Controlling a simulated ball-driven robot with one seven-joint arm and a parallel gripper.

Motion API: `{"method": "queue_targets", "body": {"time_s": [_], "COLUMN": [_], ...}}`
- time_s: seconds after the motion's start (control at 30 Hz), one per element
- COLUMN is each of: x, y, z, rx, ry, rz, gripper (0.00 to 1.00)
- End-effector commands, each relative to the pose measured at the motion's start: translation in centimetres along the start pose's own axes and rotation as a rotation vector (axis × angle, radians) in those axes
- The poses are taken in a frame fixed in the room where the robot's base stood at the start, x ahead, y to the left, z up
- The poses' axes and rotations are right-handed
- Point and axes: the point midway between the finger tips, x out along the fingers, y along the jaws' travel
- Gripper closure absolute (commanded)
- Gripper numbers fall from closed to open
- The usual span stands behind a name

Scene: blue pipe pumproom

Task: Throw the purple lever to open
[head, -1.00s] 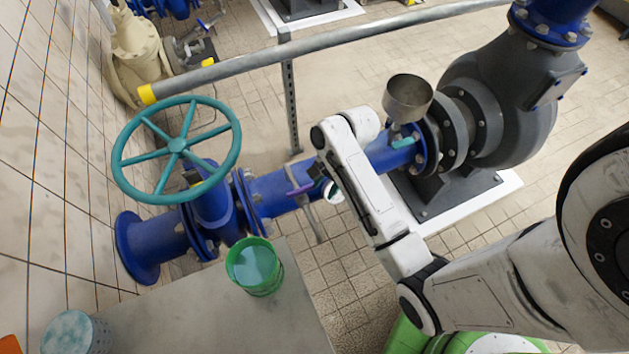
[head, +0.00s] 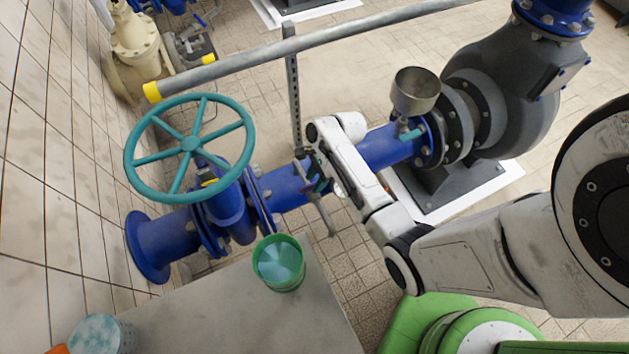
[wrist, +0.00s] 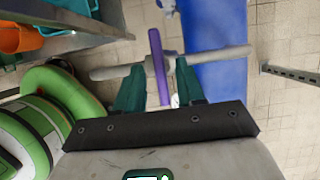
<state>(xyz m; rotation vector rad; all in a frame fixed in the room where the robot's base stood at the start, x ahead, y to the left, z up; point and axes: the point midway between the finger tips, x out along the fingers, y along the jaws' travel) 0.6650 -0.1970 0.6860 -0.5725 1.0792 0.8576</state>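The purple lever (wrist: 157,58) shows in the wrist view as a narrow upright bar crossing a thin grey pipe (wrist: 215,57). My gripper (wrist: 160,86) is open. Its two dark green fingers stand apart, one on each side of the lever's lower end, with gaps visible on both sides. I cannot tell how deep the lever sits between them. In the head view my gripper (head: 318,187) is beside the blue pipe (head: 285,187), at the lever's place. There the gripper and wrist hide nearly all of the lever.
A teal handwheel (head: 190,146) stands left of the gripper. A grey table (head: 215,315) in front carries a green cup (head: 279,265). A grey rail (head: 330,36) runs behind, with a perforated post (head: 293,90). A metal funnel (head: 414,92) and grey pump (head: 505,85) stand right.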

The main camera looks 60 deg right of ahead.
Motion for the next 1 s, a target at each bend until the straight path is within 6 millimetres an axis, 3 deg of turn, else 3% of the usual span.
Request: {"method": "queue_targets", "body": {"time_s": [0.13,0.43,0.83,1.0], "x": [0.98,1.16,1.16,1.2], "y": [0.0,0.0,0.03,0.05], "z": [-0.02,-0.01,0.0,-0.02], "rx": [0.0,0.0,0.0,0.0], "ry": [0.0,0.0,0.0,0.0], "rz": [0.0,-0.001,0.0,0.0], "gripper": [0.62,0.62,0.99,1.0]}}
